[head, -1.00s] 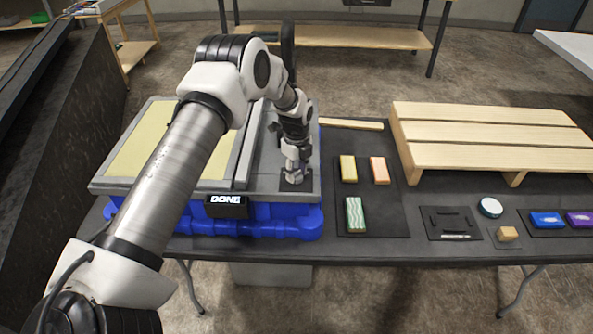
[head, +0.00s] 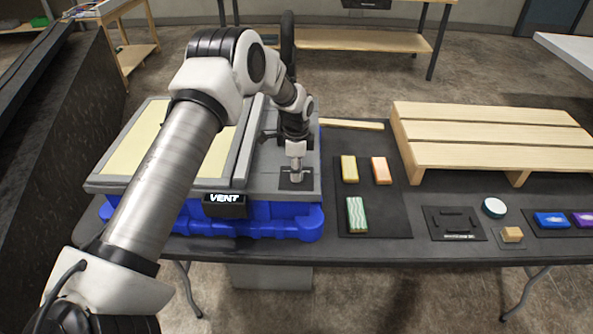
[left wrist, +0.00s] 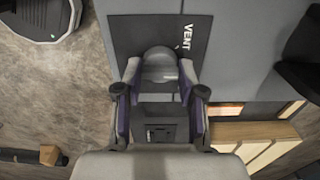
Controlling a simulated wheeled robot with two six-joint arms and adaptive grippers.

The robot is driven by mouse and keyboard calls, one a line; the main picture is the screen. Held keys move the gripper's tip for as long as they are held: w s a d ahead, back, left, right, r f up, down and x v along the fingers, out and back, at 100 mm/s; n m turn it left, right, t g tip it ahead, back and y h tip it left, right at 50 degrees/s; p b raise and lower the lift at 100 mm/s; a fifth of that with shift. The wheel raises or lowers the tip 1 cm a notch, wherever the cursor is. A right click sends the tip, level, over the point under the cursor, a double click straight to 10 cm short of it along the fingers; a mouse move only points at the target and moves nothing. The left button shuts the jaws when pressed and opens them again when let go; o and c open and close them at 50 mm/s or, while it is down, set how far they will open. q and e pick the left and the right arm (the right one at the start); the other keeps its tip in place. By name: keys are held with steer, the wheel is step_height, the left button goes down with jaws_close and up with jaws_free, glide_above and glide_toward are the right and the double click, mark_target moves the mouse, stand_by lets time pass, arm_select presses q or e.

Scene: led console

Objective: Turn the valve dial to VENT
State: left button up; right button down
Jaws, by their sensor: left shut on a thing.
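The valve dial's round grey knob (left wrist: 159,62) sits on a black plate (left wrist: 125,30) with the white word VENT beside it in the left wrist view. My left gripper (left wrist: 160,72) is shut on the knob, one finger on each side. In the head view the left gripper (head: 296,162) points down at the dial plate (head: 295,184) on the console's right part, and hides most of the knob. The small display (head: 225,206) on the console front reads VENT. My right gripper is not in view.
The grey console (head: 205,188) sits on a blue base (head: 270,222). To its right, a dark mat (head: 375,222) holds yellow, orange and green-striped blocks. A slatted wooden stand (head: 490,155) and several small items occupy the table's right side.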

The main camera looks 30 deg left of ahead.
arm_select(q)
steer(key=n, duration=0.4)
steer(key=shift+n, duration=0.3)
steer(key=n, duration=0.4)
steer(key=shift+n, duration=0.3)
steer(key=o, duration=1.2)
steer(key=shift+c, duration=0.2)
step_height(320, 180, up, 12)
steer(key=shift+f, duration=0.1)
